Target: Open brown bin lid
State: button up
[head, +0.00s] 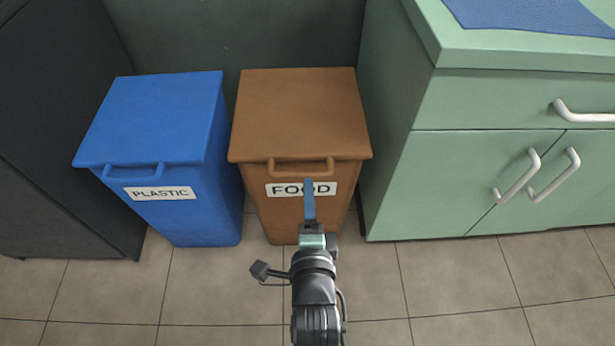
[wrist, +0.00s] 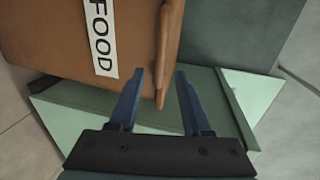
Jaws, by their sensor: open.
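The brown bin (head: 308,200) stands in the middle of the head view, with a FOOD label on its front. Its lid (head: 301,105) is closed, and a brown handle (head: 301,166) sticks out at the lid's front edge. My gripper (head: 309,190) is in front of the bin, just below the handle. In the wrist view the open fingers (wrist: 160,85) point at the bin. The lid's edge with the handle (wrist: 168,50) shows between and beyond the fingertips. The fingers hold nothing. I cannot tell whether they touch the handle.
A blue bin (head: 165,120) labelled PLASTIC stands close on the left. A green cabinet (head: 480,160) with white handles stands on the right. A dark cabinet (head: 60,130) is at the far left. The tiled floor (head: 430,290) in front is clear.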

aim_at(307, 172)
jog(key=b+x, duration=0.2)
jog(key=x, duration=0.5)
jog(key=shift+w+b, duration=0.1)
jog(key=shift+b, duration=0.25)
grip_shut()
dwell(1.1)
